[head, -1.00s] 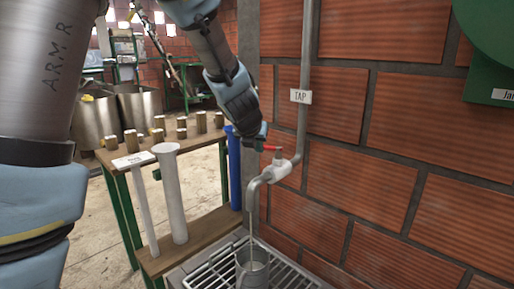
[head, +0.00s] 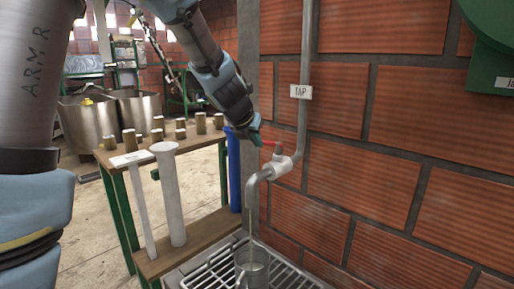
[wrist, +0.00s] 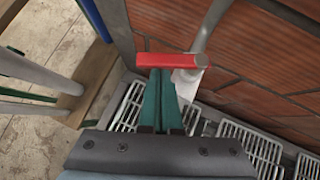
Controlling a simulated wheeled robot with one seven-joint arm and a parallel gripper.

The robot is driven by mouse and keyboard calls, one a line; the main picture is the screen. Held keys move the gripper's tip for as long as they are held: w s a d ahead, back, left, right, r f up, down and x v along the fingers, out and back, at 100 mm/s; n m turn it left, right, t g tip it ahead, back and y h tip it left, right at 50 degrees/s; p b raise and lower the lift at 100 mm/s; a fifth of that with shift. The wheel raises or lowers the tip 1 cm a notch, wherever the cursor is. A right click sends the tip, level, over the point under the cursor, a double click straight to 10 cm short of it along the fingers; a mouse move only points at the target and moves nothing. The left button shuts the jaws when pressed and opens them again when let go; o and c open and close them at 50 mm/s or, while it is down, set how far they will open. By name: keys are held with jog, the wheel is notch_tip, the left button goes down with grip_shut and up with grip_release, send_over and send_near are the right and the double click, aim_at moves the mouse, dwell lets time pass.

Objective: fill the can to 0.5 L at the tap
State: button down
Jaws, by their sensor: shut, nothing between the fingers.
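The tap (head: 262,178) is a grey bent pipe with a white valve body and a red lever (head: 277,152). A thin pale stream runs from its spout down to the can. The grey metal can (head: 254,268) stands upright on the grating under the spout; its fill level cannot be read. My gripper (head: 257,138) is beside the lever. In the wrist view, its teal fingers (wrist: 161,78) are shut and empty, with their tips at the red lever (wrist: 168,61); whether they touch it I cannot tell. The can is not visible there.
The brick wall (head: 400,150) stands close behind and right of the tap, with a TAP label (head: 301,92). A wooden-topped rack (head: 193,136) holding white and blue tubes stands left. The drain grating (head: 215,272) lies below. A green machine (head: 492,50) is at upper right.

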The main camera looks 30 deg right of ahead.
jog(key=w+m+g+b, duration=0.1)
jog(key=w+d+m+h+b, duration=0.1)
jog(key=shift+w+r+m+g, duration=0.1)
jog(key=shift+m+g, duration=0.3)
jog(key=shift+w, duration=0.1)
dwell(0.6)
